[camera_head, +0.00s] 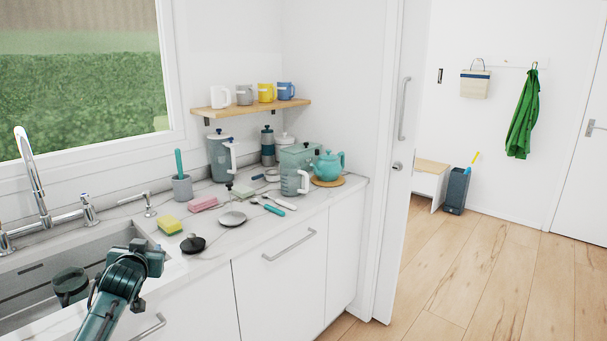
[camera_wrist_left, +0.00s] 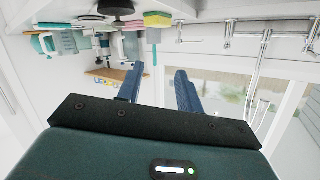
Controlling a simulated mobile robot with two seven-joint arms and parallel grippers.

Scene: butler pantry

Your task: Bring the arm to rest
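My left arm comes in from the bottom left in the head view. Its wrist and gripper end (camera_head: 146,256) is above the front edge of the counter, next to the sink (camera_head: 100,268); the fingers cannot be made out there. In the left wrist view, which is upside down, the two blue fingers of my left gripper (camera_wrist_left: 158,84) stand apart with nothing between them. My right arm and gripper are in neither view.
A black lid (camera_head: 193,244), a yellow-green sponge (camera_head: 169,225) and a strainer (camera_head: 232,219) lie on the counter near the gripper. The wooden floor (camera_head: 480,270) at right is clear.

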